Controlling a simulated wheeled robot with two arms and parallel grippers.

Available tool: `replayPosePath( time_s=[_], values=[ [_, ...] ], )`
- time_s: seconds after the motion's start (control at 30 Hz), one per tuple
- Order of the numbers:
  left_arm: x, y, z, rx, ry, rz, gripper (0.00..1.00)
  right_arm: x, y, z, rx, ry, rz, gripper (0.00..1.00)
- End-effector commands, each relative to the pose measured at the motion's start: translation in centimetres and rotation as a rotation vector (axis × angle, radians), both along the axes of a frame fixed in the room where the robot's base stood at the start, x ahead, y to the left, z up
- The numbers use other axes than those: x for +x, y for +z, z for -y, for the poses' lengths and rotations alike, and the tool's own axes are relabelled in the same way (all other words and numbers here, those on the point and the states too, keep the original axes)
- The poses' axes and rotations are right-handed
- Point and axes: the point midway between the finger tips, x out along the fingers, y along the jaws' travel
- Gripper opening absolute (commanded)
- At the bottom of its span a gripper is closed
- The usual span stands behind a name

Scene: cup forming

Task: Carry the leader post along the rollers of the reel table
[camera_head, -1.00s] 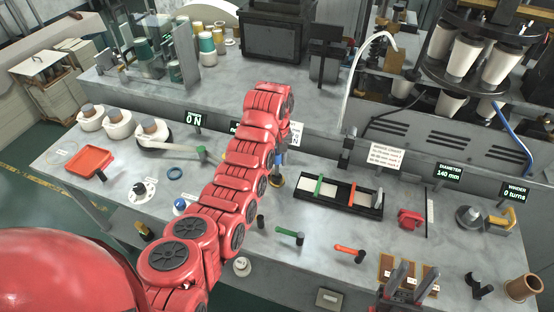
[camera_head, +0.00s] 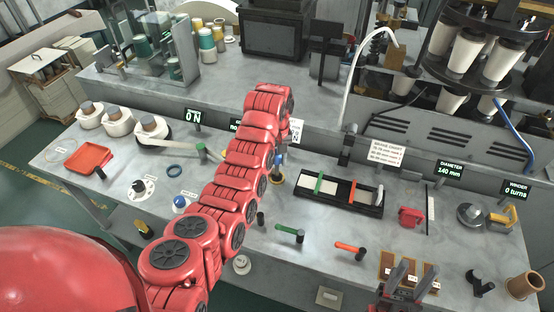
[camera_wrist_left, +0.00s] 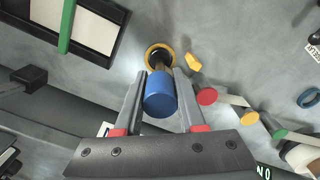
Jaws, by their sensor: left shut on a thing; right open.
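The leader post, a blue-capped cylinder (camera_wrist_left: 159,95), stands between the fingers of my left gripper (camera_wrist_left: 158,84) in the left wrist view. The gripper is shut on it. A brass ring base shows just beyond its foot; I cannot tell whether they touch. In the head view, part of the blue post (camera_head: 279,160) shows beside my red left arm, which hides most of that gripper. Posts capped red (camera_wrist_left: 207,96), yellow (camera_wrist_left: 250,117) and green (camera_wrist_left: 280,133) stand right of it, with a white strip beside them. My right gripper (camera_head: 412,274) is open and empty at the front right.
White reels (camera_head: 151,127) and a red tray (camera_head: 92,157) are at the left. Green (camera_head: 291,232) and red (camera_head: 349,248) handles lie toward the front.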

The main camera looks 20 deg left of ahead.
Motion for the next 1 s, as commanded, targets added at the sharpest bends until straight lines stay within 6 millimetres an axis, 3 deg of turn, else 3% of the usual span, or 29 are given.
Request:
replayPosePath(
  time_s=[0.27, 0.3, 0.47, 0.67, 0.7, 0.83, 1.0],
  values=[
    [0.03, -0.06, 0.01, 0.000, 0.000, 0.001, 0.00, 0.00, -0.04, 0.00, 0.000, 0.000, 0.000, 0.48],
    [0.03, -0.06, 0.01, 0.001, 0.000, 0.001, 0.43, 0.00, -0.04, 0.00, 0.000, 0.000, 0.000, 0.48],
    [0.02, -0.07, 0.00, 0.001, 0.000, 0.001, 0.71, 0.00, -0.04, 0.00, 0.000, 0.000, 0.000, 0.48],
    [0.01, -0.09, 0.00, 0.000, 0.000, 0.000, 0.74, 0.00, -0.05, 0.00, 0.000, 0.000, 0.000, 0.48],
    [-0.01, -0.13, 0.01, 0.000, 0.000, 0.000, 0.76, 0.00, -0.06, 0.00, 0.000, 0.000, 0.000, 0.48],
    [0.00, -0.12, 0.00, 0.000, 0.000, 0.000, 0.99, 0.00, -0.06, 0.00, 0.000, 0.000, 0.000, 0.48],
    [0.00, -0.11, 0.00, 0.000, 0.000, 0.000, 1.00, 0.00, -0.05, 0.00, 0.000, 0.000, 0.000, 0.48]
  ],
)
